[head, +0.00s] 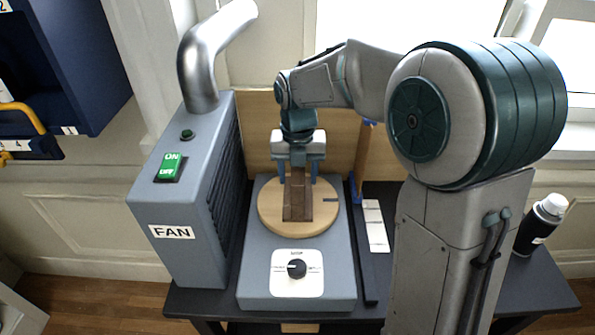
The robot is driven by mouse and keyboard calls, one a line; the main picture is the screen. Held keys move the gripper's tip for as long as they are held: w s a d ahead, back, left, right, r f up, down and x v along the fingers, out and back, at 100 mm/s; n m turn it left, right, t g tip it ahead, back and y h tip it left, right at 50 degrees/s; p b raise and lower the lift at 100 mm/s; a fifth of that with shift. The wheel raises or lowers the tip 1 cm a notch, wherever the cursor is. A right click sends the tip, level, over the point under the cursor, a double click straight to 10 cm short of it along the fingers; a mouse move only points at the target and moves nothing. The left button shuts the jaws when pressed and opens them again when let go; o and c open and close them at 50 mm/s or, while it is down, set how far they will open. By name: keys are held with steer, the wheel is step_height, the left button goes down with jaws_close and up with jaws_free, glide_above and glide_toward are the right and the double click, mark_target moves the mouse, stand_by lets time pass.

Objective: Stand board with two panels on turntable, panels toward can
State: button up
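A narrow brown board (298,205) is at the middle of the round wooden turntable (270,215), on top of a blue-grey box. My gripper (298,180) points down over the back of the turntable, with one finger on each side of the board's upper part. Whether the fingers touch the board is too small to tell. The board's two panels cannot be made out clearly, nor whether it stands fully upright. The can (540,225), black with a white cap, stands at the far right of the table, partly behind my arm.
A grey fan box (190,205) with a metal duct (205,65) stands left of the turntable. A dial (297,269) is on the turntable box's front. Wooden screens (258,125) stand behind. White cards (375,226) lie to the right, beside a dark rail. My arm blocks the table's right middle.

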step_height(320, 180, up, 14)
stand_by(0.5)
steer(key=s+d+f+m+t, duration=0.1)
steer(key=s+d+f+m, duration=0.2)
steer(key=m, duration=0.9)
steer(key=s+d+f+m+t, duration=0.1)
steer(key=s+d+f+m, duration=0.3)
steer(key=s+m, duration=0.5)
steer(key=s+d+f+m+t, duration=0.1)
steer(key=s+d+f+m, duration=0.3)
steer(key=m, duration=1)
steer(key=s+d, duration=0.2)
steer(key=s, duration=0.1)
steer(key=shift+d+m, duration=0.3)
steer(key=shift+d, duration=0.1)
